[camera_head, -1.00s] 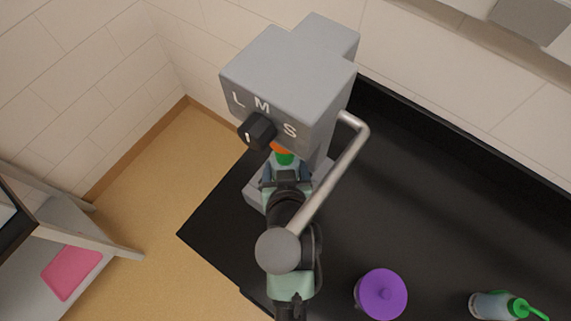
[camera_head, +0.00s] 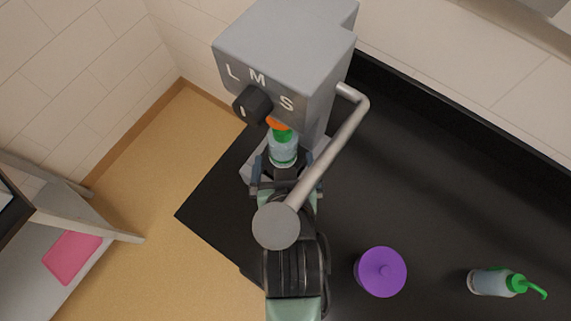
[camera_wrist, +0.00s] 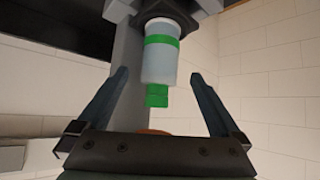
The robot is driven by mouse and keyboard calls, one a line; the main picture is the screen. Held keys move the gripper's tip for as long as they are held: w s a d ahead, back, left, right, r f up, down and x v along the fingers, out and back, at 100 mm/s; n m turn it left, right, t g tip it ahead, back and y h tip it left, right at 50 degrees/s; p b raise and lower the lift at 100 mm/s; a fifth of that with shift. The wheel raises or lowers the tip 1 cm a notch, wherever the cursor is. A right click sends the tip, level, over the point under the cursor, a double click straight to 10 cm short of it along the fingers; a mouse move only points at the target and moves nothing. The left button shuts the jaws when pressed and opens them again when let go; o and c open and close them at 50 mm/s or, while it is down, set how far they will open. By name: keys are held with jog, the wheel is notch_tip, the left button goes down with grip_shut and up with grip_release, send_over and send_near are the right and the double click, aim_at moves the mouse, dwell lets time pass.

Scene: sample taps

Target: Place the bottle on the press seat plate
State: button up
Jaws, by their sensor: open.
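The bottle (camera_head: 283,150), clear with a green band and green cap, stands upright on the press under the press head (camera_head: 290,65). The wrist view shows the bottle (camera_wrist: 160,62) upside down in the picture, its base against the dark seat plate (camera_wrist: 188,22). My gripper (camera_head: 283,178) is open and empty, drawn back in front of the bottle. In the wrist view, the fingers of my gripper (camera_wrist: 160,84) are spread to either side with clear gaps to the bottle. The head and lever hide part of the plate and gripper in the head view.
The press lever (camera_head: 325,165) with its round knob hangs over my arm. A dial (camera_head: 252,104) is on the press front.

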jog(key=p+v, duration=0.2)
jog(key=v, duration=0.3)
dwell(0.7)
